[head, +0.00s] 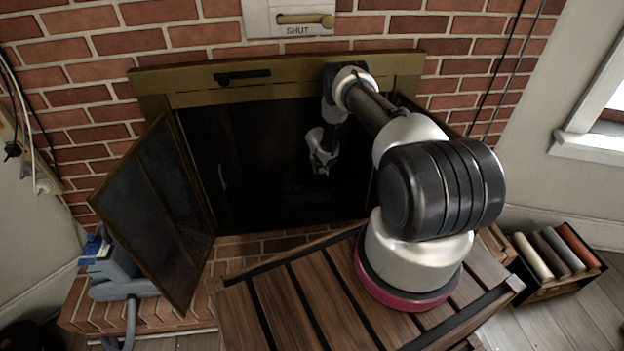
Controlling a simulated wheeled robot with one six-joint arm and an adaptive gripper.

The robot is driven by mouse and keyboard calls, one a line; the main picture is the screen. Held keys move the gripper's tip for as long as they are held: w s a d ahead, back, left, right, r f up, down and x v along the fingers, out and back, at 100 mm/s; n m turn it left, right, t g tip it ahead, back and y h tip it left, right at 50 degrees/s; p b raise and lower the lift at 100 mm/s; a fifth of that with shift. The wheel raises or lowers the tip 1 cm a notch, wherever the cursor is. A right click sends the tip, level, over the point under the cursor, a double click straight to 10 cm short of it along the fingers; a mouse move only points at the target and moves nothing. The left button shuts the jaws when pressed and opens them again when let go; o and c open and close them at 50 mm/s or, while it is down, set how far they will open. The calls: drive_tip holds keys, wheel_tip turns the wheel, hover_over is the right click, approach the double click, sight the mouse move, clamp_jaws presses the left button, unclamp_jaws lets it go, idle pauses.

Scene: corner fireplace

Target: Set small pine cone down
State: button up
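My gripper (321,168) hangs pointing down inside the dark opening of the corner fireplace (262,150). It is small and dim in the head view, so I cannot tell whether its fingers are open or shut, or whether they hold anything. I cannot make out the small pine cone; it may be hidden in the dark or by the gripper. The firebox floor below the gripper is almost black, and no separate object shows clearly on it.
The left glass door (150,215) stands open. A brass hood (180,85) edges the opening's top. A brick hearth (255,247) lies in front. A blue-grey device (115,268) sits at left. A crate of colored rolls (555,260) stands at right.

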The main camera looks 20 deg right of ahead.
sight(322, 184)
wheel_tip(322, 184, down, 8)
drive_tip(key=shift+r, duration=0.2)
drive_tip(key=shift+f, duration=0.15)
drive_tip(key=o, duration=1)
drive_tip(key=shift+o, duration=0.2)
drive_tip(key=shift+s+r, duration=0.1)
drive_tip(key=shift+r, duration=0.7)
drive_tip(key=v, duration=1)
drive_tip(key=shift+s+a+r, duration=0.25)
drive_tip(key=shift+s, duration=0.05)
